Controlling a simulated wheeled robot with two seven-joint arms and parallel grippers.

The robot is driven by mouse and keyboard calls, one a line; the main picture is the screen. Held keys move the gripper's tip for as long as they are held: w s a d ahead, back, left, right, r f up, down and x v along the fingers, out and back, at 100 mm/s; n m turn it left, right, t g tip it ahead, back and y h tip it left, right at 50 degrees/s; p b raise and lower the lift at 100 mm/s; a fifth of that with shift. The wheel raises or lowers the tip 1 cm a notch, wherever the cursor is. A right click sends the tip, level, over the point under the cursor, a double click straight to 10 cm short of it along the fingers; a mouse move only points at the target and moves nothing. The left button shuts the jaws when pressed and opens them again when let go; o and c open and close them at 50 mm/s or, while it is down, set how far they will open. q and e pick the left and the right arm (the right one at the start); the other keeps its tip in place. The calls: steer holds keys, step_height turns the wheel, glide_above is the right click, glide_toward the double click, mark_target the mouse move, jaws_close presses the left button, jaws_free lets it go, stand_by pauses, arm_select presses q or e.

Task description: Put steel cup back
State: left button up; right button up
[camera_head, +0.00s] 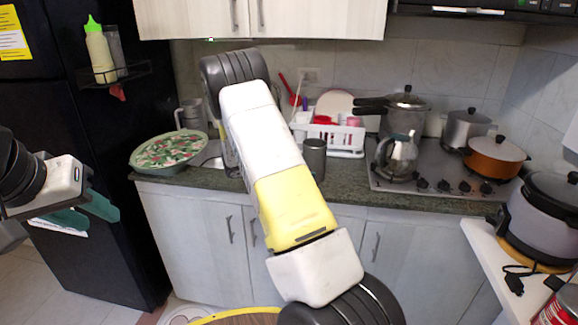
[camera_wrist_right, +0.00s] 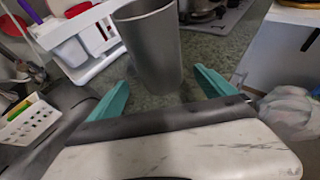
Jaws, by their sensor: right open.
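A grey steel cup (camera_head: 314,157) stands upright on the counter in front of the dish rack. In the right wrist view the steel cup (camera_wrist_right: 153,45) is large and close. My right gripper (camera_wrist_right: 162,82) is open, with one teal finger on each side of the cup's lower part; I cannot tell if they touch it. In the head view my right arm hides the right gripper. My left gripper (camera_head: 88,210) hangs at the left in front of the black fridge, far from the cup. Its teal fingers show, but their gap is unclear.
A white dish rack (camera_head: 336,137) stands behind the cup. A kettle (camera_head: 397,158) and pots (camera_head: 466,128) are on the stove to the right. A patterned round tray (camera_head: 167,150) lies at the counter's left. Wall cabinets (camera_head: 300,18) hang above.

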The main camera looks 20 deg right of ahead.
steer(key=v, duration=0.4)
steer(key=shift+s+a+r, duration=0.1)
steer(key=shift+a, duration=0.1)
steer(key=s+a+r+m+t+y, duration=0.1)
steer(key=s+a+r+m+y, duration=0.4)
steer(key=s, duration=0.6)
steer(key=s+a+r+m+t+y, duration=0.1)
steer(key=s+a+r+m+y, duration=0.4)
steer(key=s, duration=0.6)
steer(key=s+a+r+m+t+y, duration=0.1)
steer(key=s+a+r+m+y, duration=0.4)
steer(key=s+m, duration=0.5)
step_height(320, 180, up, 4)
steer(key=shift+s+a+f, duration=0.15)
steer(key=shift+s+a, duration=0.3)
steer(key=shift+a, duration=0.55)
